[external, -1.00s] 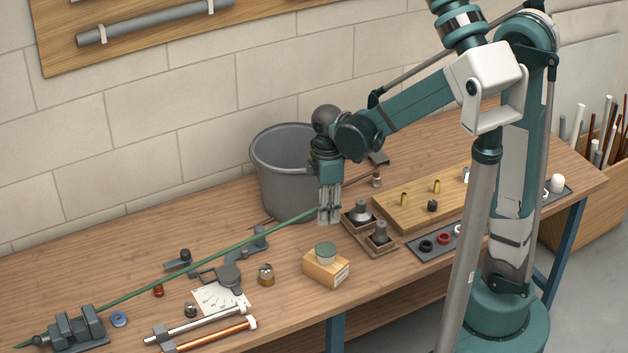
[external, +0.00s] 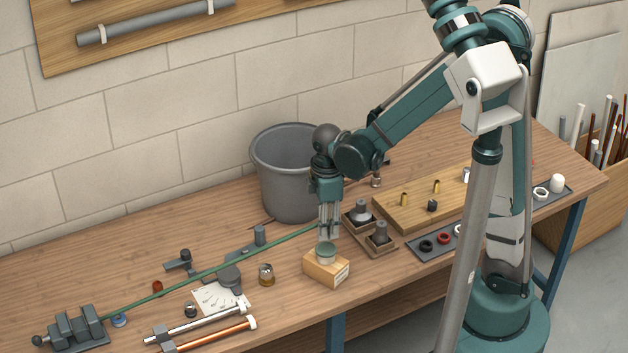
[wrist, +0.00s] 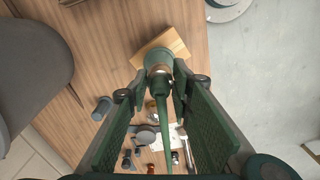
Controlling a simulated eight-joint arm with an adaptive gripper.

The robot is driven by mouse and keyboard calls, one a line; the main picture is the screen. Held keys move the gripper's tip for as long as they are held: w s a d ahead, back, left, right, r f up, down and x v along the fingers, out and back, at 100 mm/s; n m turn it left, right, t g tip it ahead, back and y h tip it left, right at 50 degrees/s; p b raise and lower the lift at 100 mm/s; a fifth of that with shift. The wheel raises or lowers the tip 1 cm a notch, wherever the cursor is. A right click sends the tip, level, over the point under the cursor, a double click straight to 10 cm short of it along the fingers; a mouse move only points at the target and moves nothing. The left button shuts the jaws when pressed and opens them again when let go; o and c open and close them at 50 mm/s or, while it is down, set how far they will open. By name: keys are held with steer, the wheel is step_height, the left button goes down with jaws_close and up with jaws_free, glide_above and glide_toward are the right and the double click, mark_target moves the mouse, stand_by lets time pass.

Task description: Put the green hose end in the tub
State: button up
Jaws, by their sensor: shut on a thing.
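The thin green hose (external: 205,268) runs from my gripper (external: 328,232) down to the left, to the grey vise (external: 75,330) at the bench's left end. My gripper points down and is shut on the hose near its right end. In the wrist view the hose (wrist: 171,120) passes between the jaws (wrist: 163,92). The tub is a grey round bucket (external: 283,185) at the back of the bench, just left of and behind my gripper. Its side also shows at the left of the wrist view (wrist: 30,75). The hose end is outside the tub, in front of its rim.
A dark tray with fittings (external: 368,240) and a wooden board (external: 425,205) lie to the right. Pipes (external: 205,330) and a gauge card (external: 222,298) lie at the front left.

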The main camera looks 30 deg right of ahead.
steer(key=shift+f, duration=2.05)
steer(key=shift+f, duration=0.15)
steer(key=o, duration=0.9)
steer(key=shift+r, duration=0.25)
steer(key=shift+r, duration=5.9)
